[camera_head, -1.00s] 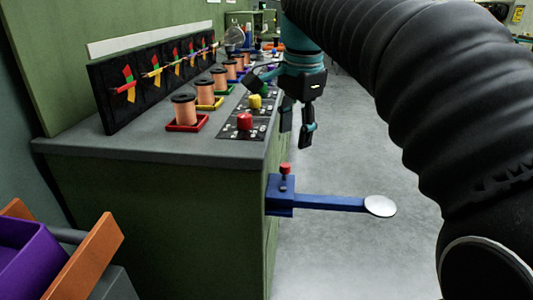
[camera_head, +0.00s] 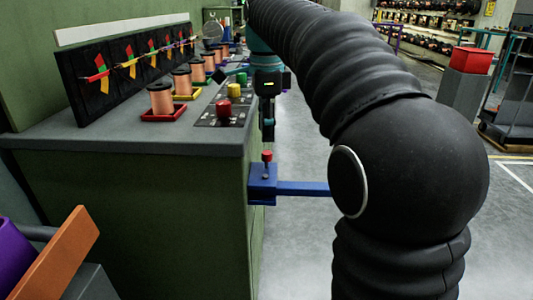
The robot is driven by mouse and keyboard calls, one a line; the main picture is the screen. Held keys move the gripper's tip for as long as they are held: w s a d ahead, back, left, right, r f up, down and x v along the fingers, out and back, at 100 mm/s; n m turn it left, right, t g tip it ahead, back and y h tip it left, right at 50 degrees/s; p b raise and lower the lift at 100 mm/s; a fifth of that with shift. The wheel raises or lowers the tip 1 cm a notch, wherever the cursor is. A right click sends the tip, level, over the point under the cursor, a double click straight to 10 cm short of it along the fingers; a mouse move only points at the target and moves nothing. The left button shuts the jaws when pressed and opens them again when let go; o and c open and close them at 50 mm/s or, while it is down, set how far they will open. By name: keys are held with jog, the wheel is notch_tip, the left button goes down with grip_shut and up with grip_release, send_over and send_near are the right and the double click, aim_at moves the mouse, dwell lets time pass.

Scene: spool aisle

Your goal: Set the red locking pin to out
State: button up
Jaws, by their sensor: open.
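The red locking pin (camera_head: 267,156) stands upright on a blue block (camera_head: 262,184) fixed to the side of the green bench, below the worktop. A blue bar (camera_head: 303,188) runs right from the block and passes behind my arm, which hides its far end. My gripper (camera_head: 268,131) points down with its fingers just above the pin in the picture. It is open and holds nothing that I can see. I cannot tell how far apart the fingertips and the pin are in depth.
The bench top (camera_head: 120,138) carries several copper spools in coloured trays and a panel with a red button (camera_head: 223,109) and a yellow button (camera_head: 233,90). An orange board (camera_head: 62,255) is at lower left. Open floor lies right of the bench.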

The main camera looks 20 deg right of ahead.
aim_at(266, 152)
notch_tip(266, 152, down, 6)
jog(key=shift+r+b, duration=0.15)
jog(key=shift+b, duration=0.35)
grip_shut()
